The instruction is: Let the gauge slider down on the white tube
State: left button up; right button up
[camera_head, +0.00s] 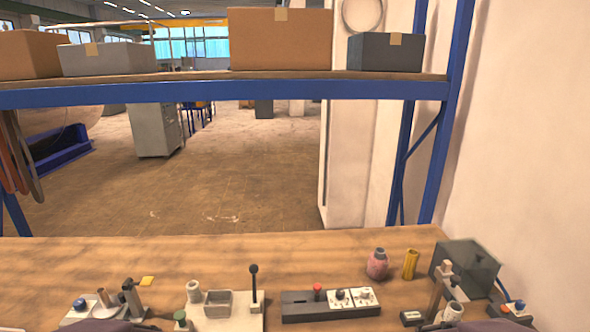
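At the front right of the bench a grey upright post (437,297) carries a small light block (446,267) at its top, with a brown piece just under it. This looks like the gauge and its slider. A short white tube (453,312) stands at the post's foot, below the block, with a gap between them. I cannot tell if the tube is directly under the slider. Neither gripper's fingers show. Only dark rounded shapes, probably parts of my arms, show at the bottom edge on the left and right.
A dark panel (300,307), a pale lever board (240,318) and a copper tube (103,297) line the front. The bench's back strip is clear.

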aim_at(451, 280)
jog(key=z, duration=1.3)
